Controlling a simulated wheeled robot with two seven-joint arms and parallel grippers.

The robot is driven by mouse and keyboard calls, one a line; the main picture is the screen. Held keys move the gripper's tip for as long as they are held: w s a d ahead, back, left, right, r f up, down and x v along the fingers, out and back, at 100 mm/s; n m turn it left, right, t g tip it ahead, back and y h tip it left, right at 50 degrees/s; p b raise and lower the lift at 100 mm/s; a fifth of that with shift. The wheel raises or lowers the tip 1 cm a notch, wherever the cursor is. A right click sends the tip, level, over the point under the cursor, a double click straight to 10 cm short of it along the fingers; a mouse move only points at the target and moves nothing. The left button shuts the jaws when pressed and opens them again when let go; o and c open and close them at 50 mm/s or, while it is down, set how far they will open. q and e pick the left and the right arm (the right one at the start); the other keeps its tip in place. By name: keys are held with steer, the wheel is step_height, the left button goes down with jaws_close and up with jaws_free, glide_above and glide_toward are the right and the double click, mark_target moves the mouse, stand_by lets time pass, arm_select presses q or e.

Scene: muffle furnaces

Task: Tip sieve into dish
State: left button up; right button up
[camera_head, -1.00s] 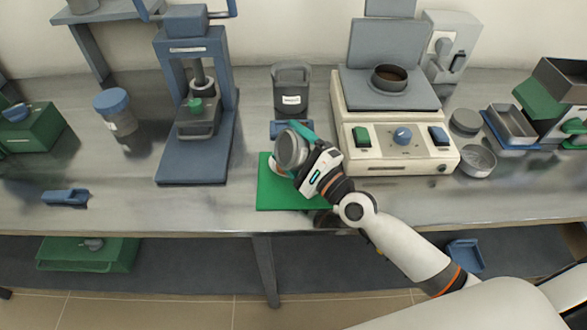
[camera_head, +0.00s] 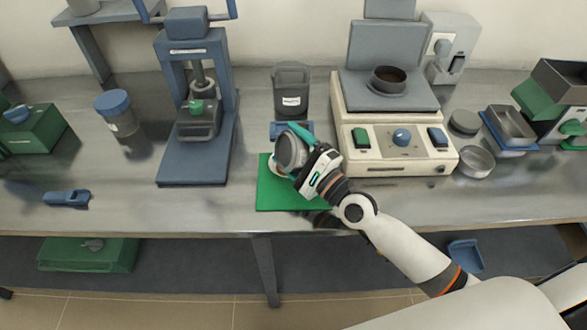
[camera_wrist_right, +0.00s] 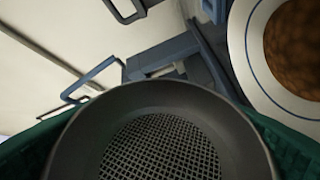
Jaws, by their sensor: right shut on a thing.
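My right gripper (camera_head: 299,156) is shut on a grey round sieve (camera_head: 287,151) and holds it steeply tilted above the green mat. In the wrist view the sieve's mesh (camera_wrist_right: 162,148) shows between the green fingers and looks empty. A white dish (camera_head: 273,166) is on the mat under the sieve, mostly hidden by it in the head view. In the wrist view the dish (camera_wrist_right: 240,45) has a blue ring on its rim and holds brown grainy material (camera_wrist_right: 297,42). My left gripper is not in view.
The green mat (camera_head: 278,198) lies at the table's front edge. A blue press (camera_head: 195,150) stands to the left, a grey bin (camera_head: 291,88) behind and a cream sieve shaker or heater unit (camera_head: 395,155) to the right. The table left of the press has free room.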

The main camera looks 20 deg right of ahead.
steer(key=n+p, duration=0.1)
steer(key=p, duration=0.1)
steer(key=a+n+g+p, duration=0.1)
steer(key=n+p, duration=0.1)
steer(key=shift+s+r, duration=0.15)
steer(key=shift+r, duration=0.2)
steer(key=shift+a+n+p, duration=0.1)
steer(key=shift+n+p, duration=0.2)
steer(key=shift+p, duration=0.1)
steer(key=shift+a+f+g, duration=0.1)
steer(key=shift+f+g, duration=0.15)
steer(key=shift+g, duration=0.05)
steer(key=shift+r+n+p, duration=0.15)
steer(key=shift+n+p, duration=0.15)
steer(key=shift+p, duration=0.2)
steer(key=a+n+p, duration=0.1)
steer(key=n+p, duration=0.1)
steer(key=p, duration=0.2)
steer(key=shift+s+g+h, duration=0.1)
steer(key=shift+g+h, duration=0.2)
steer(key=shift+g, duration=0.1)
steer(key=shift+a+n+p, duration=0.15)
steer(key=shift+n+p, duration=0.35)
steer(key=shift+p, duration=0.3)
steer(key=shift+f, duration=0.35)
